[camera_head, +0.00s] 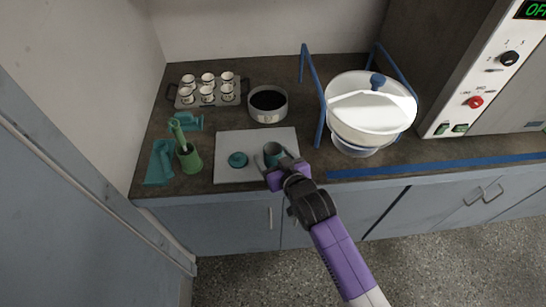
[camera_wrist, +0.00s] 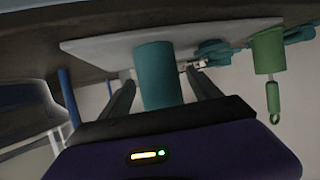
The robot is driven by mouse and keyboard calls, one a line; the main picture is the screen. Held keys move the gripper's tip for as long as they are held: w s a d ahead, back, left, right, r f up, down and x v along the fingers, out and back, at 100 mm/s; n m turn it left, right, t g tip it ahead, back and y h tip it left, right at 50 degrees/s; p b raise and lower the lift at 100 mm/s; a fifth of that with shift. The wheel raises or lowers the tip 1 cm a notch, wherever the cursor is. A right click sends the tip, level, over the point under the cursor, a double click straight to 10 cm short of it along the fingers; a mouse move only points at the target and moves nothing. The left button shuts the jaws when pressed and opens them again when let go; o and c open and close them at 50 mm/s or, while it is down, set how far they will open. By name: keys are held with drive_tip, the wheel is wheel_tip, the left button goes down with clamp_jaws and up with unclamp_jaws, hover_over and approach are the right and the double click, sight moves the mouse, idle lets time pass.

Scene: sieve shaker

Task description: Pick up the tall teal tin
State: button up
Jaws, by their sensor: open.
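The tall teal tin (camera_head: 272,150) stands upright on a pale grey mat (camera_head: 228,142) on the dark counter. In the wrist view, which looks upside down, the tin (camera_wrist: 158,75) is between the two dark fingers of my gripper (camera_wrist: 161,88). A gap shows on each side of the tin. In the head view my gripper (camera_head: 274,161) is at the tin from the front, its purple body just before the tin's lower part. The jaws are open. The tin's lower front is partly hidden by my gripper in the head view.
A green cup with a handled tool (camera_head: 190,162) and flat teal pieces (camera_head: 160,163) stand further left. Behind are a dark-filled pot (camera_head: 268,118) and a cup tray (camera_head: 180,103). A blue-framed white bowl (camera_head: 362,122) is right.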

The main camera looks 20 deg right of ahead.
drive_tip(key=shift+w, duration=0.2)
drive_tip(key=c, duration=1.5)
wheel_tip(320, 180, up, 20)
drive_tip(key=p, duration=0.7)
hover_over(273, 143)
drive_tip(key=s, duration=0.3)
wheel_tip(273, 143, down, 9)
drive_tip(key=f, duration=0.3)
drive_tip(key=a+f, duration=0.1)
drive_tip(key=f, duration=0.1)
drive_tip(key=shift+w+f+p, duration=0.25)
drive_tip(key=shift+f+p, duration=0.1)
drive_tip(key=shift+w+r, duration=0.1)
drive_tip(key=shift+r, duration=0.1)
drive_tip(key=shift+f+b, duration=1.3)
drive_tip(key=shift+f, duration=0.1)
